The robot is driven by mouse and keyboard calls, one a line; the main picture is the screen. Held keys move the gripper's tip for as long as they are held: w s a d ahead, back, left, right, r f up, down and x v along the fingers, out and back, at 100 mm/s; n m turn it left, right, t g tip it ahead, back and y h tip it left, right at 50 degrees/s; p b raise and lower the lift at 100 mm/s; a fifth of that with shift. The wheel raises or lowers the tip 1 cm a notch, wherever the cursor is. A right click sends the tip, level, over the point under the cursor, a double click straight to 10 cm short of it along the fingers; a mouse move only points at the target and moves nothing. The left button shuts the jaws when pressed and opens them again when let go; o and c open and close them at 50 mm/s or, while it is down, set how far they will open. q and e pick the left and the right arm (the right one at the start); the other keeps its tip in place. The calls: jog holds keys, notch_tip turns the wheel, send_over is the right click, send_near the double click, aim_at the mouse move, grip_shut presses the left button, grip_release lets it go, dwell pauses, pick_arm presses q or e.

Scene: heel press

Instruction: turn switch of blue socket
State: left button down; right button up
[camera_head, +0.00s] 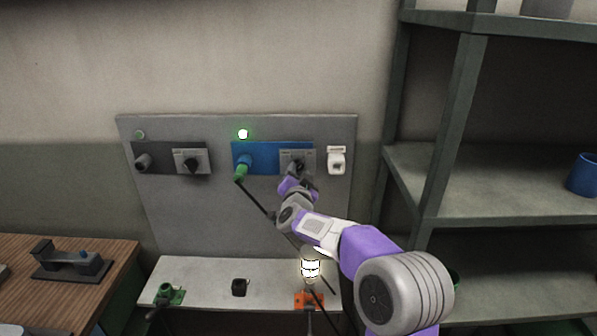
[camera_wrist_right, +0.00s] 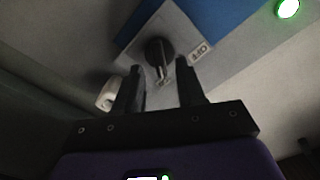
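The blue socket (camera_head: 268,147) is on the grey wall panel, with a green plug (camera_head: 242,167) in its left part and a black cable hanging from it. Its rotary switch sits on a grey plate (camera_head: 284,154) at the right end. In the right wrist view the dark round switch knob (camera_wrist_right: 159,50) shows on the plate, beside an "OFF" label (camera_wrist_right: 198,51). My right gripper (camera_head: 297,174) is in front of the switch. In the wrist view its two fingers (camera_wrist_right: 160,74) are apart, one either side of the knob's lower part; contact cannot be told. My left gripper is out of view.
A black socket (camera_head: 170,147) with its own switch (camera_head: 191,162) is on the panel's left. A white fitting (camera_head: 336,160) is just right of the blue socket. A green light (camera_head: 243,134) glows above it. A lit lamp (camera_head: 311,268) stands on the ledge below; shelves (camera_head: 430,185) are at right.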

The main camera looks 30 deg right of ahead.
jog(key=shift+v, duration=2.7)
jog(key=s+a+f+n+g+y, duration=0.2)
jog(key=a+f+y, duration=0.15)
jog(key=f, duration=0.75)
jog(key=s+a+f+n+g+y, duration=0.1)
jog(key=a+f+n+y, duration=0.3)
jog(key=f, duration=0.7)
jog(key=s+a+f+n+g+y, duration=0.1)
jog(key=s+a+f+g, duration=0.1)
jog(key=a+f, duration=0.65)
jog(key=s+a+f+n+g+y, duration=0.2)
jog(key=s+a+f+g, duration=0.2)
jog(key=s+f, duration=0.6)
jog(key=s+a+f+n+g+y, duration=0.1)
jog(key=s+a+f+g+y, duration=0.2)
jog(key=s+f, duration=0.8)
jog(key=s+a+g, duration=0.2)
jog(key=s+a, duration=0.1)
jog(key=s, duration=0.2)
jog(key=shift+s+a+n+g, duration=0.2)
jog(key=shift+s+n+g, duration=0.1)
jog(key=shift+s+n, duration=0.1)
